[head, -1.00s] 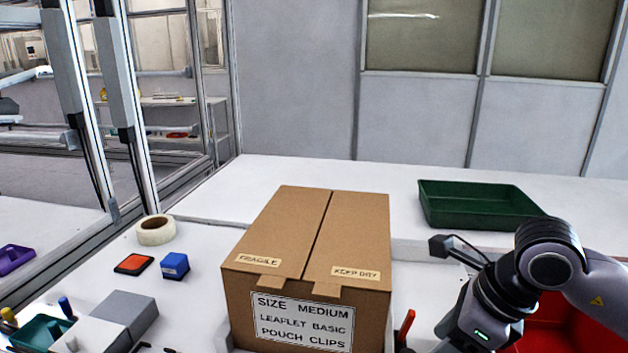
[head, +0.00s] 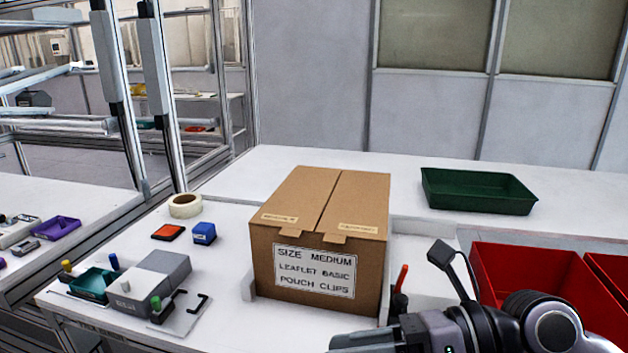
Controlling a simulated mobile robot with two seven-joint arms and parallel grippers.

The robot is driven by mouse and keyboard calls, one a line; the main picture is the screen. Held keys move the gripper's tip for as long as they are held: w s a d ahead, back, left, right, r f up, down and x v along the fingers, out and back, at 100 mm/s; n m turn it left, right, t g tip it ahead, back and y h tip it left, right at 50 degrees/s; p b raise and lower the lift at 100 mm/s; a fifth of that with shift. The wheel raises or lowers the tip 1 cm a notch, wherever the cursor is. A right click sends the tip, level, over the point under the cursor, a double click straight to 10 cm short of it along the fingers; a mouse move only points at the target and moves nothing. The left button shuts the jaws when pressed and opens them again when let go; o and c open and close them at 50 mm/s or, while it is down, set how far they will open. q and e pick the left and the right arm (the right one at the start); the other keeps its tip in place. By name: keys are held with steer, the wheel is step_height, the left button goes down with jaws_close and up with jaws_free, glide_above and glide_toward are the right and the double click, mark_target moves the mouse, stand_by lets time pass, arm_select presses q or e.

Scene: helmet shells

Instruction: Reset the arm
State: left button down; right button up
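My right arm comes in from the lower right. Its dark gripper (head: 366,342) lies low at the bottom edge, in front of the cardboard box (head: 320,272) and apart from it as far as I can see. The fingertips cannot be made out, so its opening is unclear. A small camera on a bracket rises from the wrist. My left arm and gripper are not in view. The closed box stands upright on the white table, with a label on its front.
Red bins (head: 530,284) stand right, close behind my arm. A green tray (head: 478,191) sits at the back right. A tape roll (head: 185,206), a blue block (head: 204,233), an orange-red pad (head: 167,232) and a grey fixture (head: 150,283) lie left. A red-handled tool (head: 401,279) stands beside the box.

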steer(key=w+d+r+m+t+y, duration=0.2)
steer(key=r+m+t, duration=0.2)
steer(key=m+t, duration=0.35)
steer(key=w+d+r+m+t+y, duration=0.2)
steer(key=r+m+t, duration=0.35)
steer(key=m, duration=0.35)
steer(key=w+d+f+m+t+h, duration=0.25)
steer(key=d+f+m+h, duration=0.3)
steer(key=m+h, duration=0.3)
steer(key=w+d+f+m+t+h, duration=0.25)
steer(key=d+f+m+h, duration=0.3)
steer(key=m+h, duration=0.35)
steer(key=s+d+f+m+g+h, duration=0.1)
steer(key=s+d+f+m+g, duration=0.1)
steer(key=s+f+m+g, duration=0.3)
steer(key=s+d+f+m+g+h, duration=0.1)
steer(key=d+f+m+h, duration=0.15)
steer(key=f, duration=0.55)
steer(key=s+f+m+g+y, duration=0.2)
steer(key=s+f+g, duration=0.8)
steer(key=s, duration=0.5)
steer(key=w+a+f+t+y+p, duration=0.2)
steer(key=w+a+f+t+p, duration=0.1)
steer(key=w+f+t+p, duration=0.1)
steer(key=shift+w+a+f+t, duration=0.15)
steer(key=shift+w+f+t, duration=0.6)
steer(key=shift+f+t, duration=0.8)
